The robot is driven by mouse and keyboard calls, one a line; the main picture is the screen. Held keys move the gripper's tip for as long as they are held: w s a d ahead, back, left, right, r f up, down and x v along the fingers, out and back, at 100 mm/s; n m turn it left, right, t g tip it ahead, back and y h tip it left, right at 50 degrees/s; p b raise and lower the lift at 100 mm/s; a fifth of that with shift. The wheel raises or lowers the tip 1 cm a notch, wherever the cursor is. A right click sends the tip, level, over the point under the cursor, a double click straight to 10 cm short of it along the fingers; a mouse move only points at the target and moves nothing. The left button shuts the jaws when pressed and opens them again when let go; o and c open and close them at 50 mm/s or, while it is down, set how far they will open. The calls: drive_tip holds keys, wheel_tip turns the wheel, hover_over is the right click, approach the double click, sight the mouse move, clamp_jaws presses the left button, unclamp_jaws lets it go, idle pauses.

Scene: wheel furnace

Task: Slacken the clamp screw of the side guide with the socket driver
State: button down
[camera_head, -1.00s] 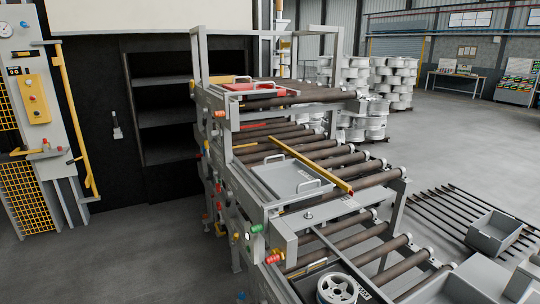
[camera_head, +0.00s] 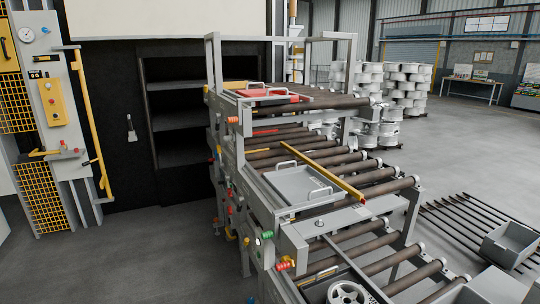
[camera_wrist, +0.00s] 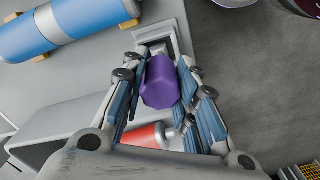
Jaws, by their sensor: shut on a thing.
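My gripper (camera_wrist: 158,68) shows in the wrist view, its two fingers shut on a purple faceted piece (camera_wrist: 160,86). This piece looks like the handle of the socket driver; its far end is hidden. In the head view, a yellow bar (camera_head: 322,169) lies slantwise over the conveyor rollers, perhaps the side guide. A small round metal knob (camera_head: 319,223) sits on the frame near the bar's front end; I cannot tell if it is the clamp screw. My gripper is out of the head view.
A grey tray (camera_head: 291,191) with handles lies on the rollers, and a red tray (camera_head: 262,99) on the upper tier. A wheel (camera_head: 349,293) is at the front. The wrist view shows a blue cylinder (camera_wrist: 62,30) and a red one (camera_wrist: 147,137) close by. Floor at left is open.

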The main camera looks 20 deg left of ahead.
drive_tip(key=shift+r+p, duration=1.45)
drive_tip(key=shift+r, duration=0.45)
drive_tip(key=shift+f, duration=0.1)
